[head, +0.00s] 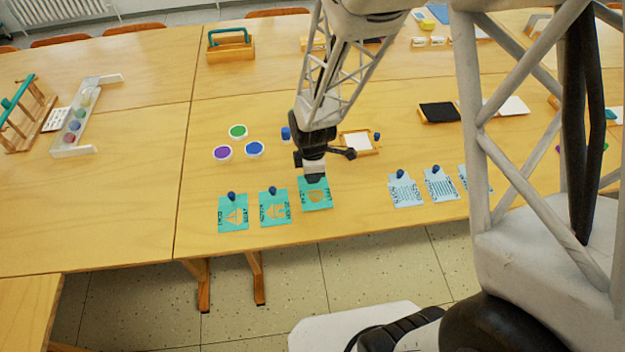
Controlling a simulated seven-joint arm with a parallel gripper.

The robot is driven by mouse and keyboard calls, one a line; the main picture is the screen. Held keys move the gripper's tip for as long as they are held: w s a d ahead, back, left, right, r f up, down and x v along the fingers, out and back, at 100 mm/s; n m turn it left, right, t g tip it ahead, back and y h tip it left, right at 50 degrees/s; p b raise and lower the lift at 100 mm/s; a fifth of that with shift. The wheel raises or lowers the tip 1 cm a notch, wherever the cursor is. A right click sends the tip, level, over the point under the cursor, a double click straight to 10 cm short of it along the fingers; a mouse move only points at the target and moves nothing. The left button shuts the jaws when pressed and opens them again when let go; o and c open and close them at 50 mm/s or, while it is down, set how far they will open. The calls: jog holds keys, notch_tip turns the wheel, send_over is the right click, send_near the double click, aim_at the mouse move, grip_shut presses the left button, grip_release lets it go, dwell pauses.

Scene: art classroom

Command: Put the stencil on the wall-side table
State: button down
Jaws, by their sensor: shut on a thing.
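Three teal stencils lie in a row near the front edge of the wooden table (350,226). The left stencil (232,215) and the middle stencil (275,209) each have a dark blue knob on top. The right stencil (316,197) has a drop-like cut-out, and my gripper (314,178) is over its upper edge, shut on it. The gripper hides its knob and the contact. I cannot tell whether this stencil is lifted off the table. Tables reach back toward a radiator wall at the upper left; which one is the wall-side table is unclear.
Paint pots in green (238,131), purple (222,153) and blue (254,149) stand behind the stencils. A framed white pad (357,142) is right of my gripper. Pale blue text cards (405,191) lie further right.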

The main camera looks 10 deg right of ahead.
jog(key=shift+s+f, duration=0.1)
jog(key=shift+f, duration=1.6)
jog(key=shift+f, duration=0.1)
jog(key=c, duration=1)
grip_release()
jog(key=shift+r, duration=6.1)
jog(key=shift+r, duration=0.1)
